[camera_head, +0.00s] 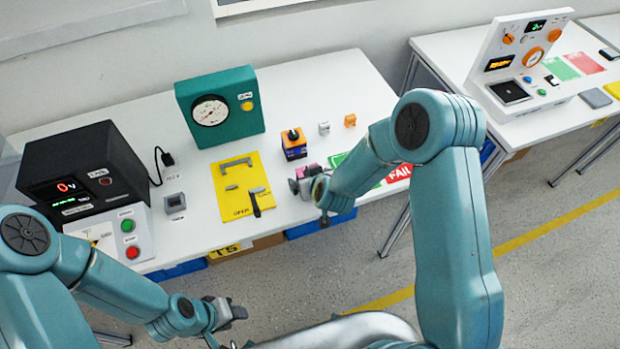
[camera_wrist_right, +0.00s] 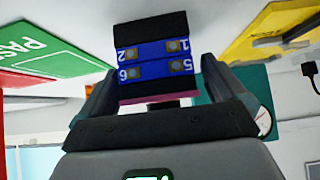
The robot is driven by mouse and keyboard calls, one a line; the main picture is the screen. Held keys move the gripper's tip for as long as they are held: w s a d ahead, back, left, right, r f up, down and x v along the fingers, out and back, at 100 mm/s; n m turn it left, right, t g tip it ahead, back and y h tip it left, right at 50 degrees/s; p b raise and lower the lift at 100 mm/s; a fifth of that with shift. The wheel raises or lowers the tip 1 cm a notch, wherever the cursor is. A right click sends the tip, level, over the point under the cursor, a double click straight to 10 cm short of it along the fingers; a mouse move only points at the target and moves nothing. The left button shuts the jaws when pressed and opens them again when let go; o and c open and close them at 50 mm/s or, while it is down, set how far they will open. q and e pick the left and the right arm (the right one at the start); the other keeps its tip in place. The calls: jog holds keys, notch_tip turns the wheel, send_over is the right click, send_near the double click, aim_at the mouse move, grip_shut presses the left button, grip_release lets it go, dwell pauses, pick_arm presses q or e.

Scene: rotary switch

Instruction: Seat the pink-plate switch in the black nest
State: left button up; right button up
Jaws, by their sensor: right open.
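The pink-plate switch (camera_wrist_right: 155,62) shows in the right wrist view as a blue and black block with numbered terminals and a pink edge towards my palm. In the head view only a bit of its pink (camera_head: 311,170) shows beside my right gripper (camera_head: 297,186). The right fingers are open, one on each side of the switch. A small grey frame with a dark middle (camera_head: 174,203), left of the yellow mat, may be the black nest; I cannot tell for sure. My left gripper (camera_head: 232,312) is low in front of the table, away from the switch; its opening is unclear.
An orange-topped switch with a black knob (camera_head: 294,143) stands just behind. A yellow mat (camera_head: 228,205) with grey parts, a green gauge box (camera_head: 220,107) and a black meter box (camera_head: 80,175) stand left. PASS and FAIL (camera_head: 398,173) mats lie right. Small parts (camera_head: 324,128) stand behind.

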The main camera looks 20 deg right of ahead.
jog(key=shift+w+f, duration=0.15)
jog(key=shift+f, duration=0.05)
jog(key=c, duration=1.2)
jog(key=shift+r, duration=0.1)
